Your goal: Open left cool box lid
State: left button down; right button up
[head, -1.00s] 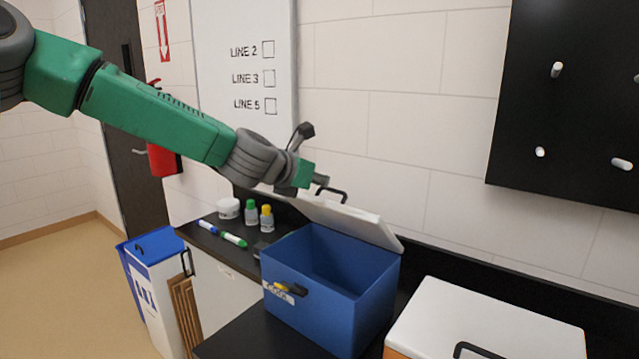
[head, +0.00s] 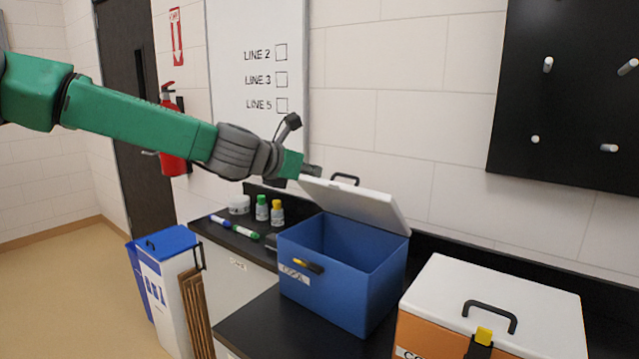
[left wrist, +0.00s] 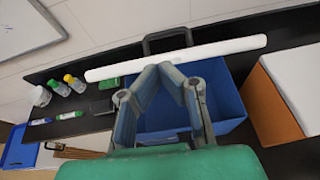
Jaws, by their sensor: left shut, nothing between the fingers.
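The left cool box (head: 335,285) is blue and stands on the dark counter. Its white lid (head: 360,207) is raised and tilted back, so the blue inside shows. The lid has a black handle (head: 345,178) on its outer face. In the left wrist view the lid (left wrist: 225,50) appears nearly edge-on, above the blue box (left wrist: 225,95). My left gripper (head: 312,169) is shut and empty, close to the lid's upper left corner; contact cannot be told. Its fingers meet in the wrist view (left wrist: 170,68). My right gripper is not in view.
An orange box (head: 435,335) with a shut white lid (head: 500,295) stands to the right. Small bottles (head: 277,212), a white jar (head: 239,204) and markers (head: 245,232) lie left of the blue box. A blue-lidded bin (head: 165,243) stands on the floor.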

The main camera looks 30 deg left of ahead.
aim_at(345, 175)
pick_arm(q)
jog(key=x, duration=0.8)
jog(key=shift+w+d+p, duration=0.15)
jog(key=shift+d+p, duration=0.15)
jog(key=shift+d, duration=0.05)
jog(key=shift+w+a+f, duration=0.2)
jog(key=shift+w+a, duration=0.15)
jog(key=shift+a, duration=0.05)
jog(key=shift+d+r, duration=0.1)
jog(key=shift+d, duration=0.25)
jog(key=shift+w+d+r, duration=0.15)
jog(key=shift+d+r, duration=0.05)
jog(key=shift+w, duration=0.1)
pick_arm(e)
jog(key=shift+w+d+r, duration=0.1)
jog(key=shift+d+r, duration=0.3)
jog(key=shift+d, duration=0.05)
pick_arm(q)
jog(key=shift+w+a+r+p, duration=0.1)
jog(key=shift+w+a+p, duration=0.1)
jog(key=shift+p, duration=0.1)
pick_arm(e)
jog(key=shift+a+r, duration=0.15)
